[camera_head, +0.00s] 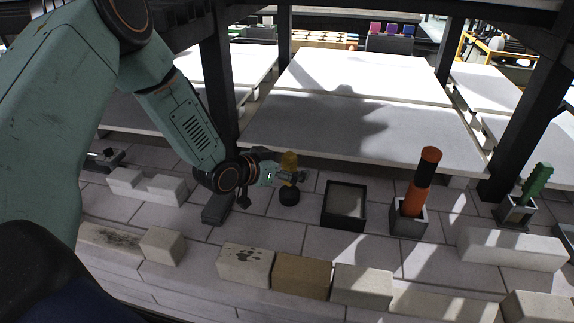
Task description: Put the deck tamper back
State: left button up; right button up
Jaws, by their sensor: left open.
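A small tool with an amber knob (289,160) and a dark round foot (289,197) stands upright on the pale tiled deck; it looks like the deck tamper. My left gripper (290,177) is open at its middle, with fingers beside it; part of the tool is hidden by them, and I cannot tell whether they touch it. A black square open-topped box (327,205) with a grey inside is just right of the tool. My right gripper is not in view.
An orange and black cylinder (416,195) stands in a grey holder (409,227); a green tool (537,183) stands in another at right. Pale bricks (245,265) line the front. Dark posts (218,80) and grey shelves (360,135) rise behind. A dark block (217,211) lies below my wrist.

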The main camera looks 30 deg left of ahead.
aim_at(291, 153)
pick_arm(q)
jog(key=shift+r+p, duration=1.45)
jog(key=shift+r, duration=0.25)
jog(key=shift+r+p, duration=2.35)
jog(key=shift+r, duration=0.15)
notch_tip(291, 153, up, 5)
jog(key=p, duration=0.4)
jog(key=shift+p, duration=0.4)
jog(key=v, duration=0.7)
jog(key=shift+s, duration=0.25)
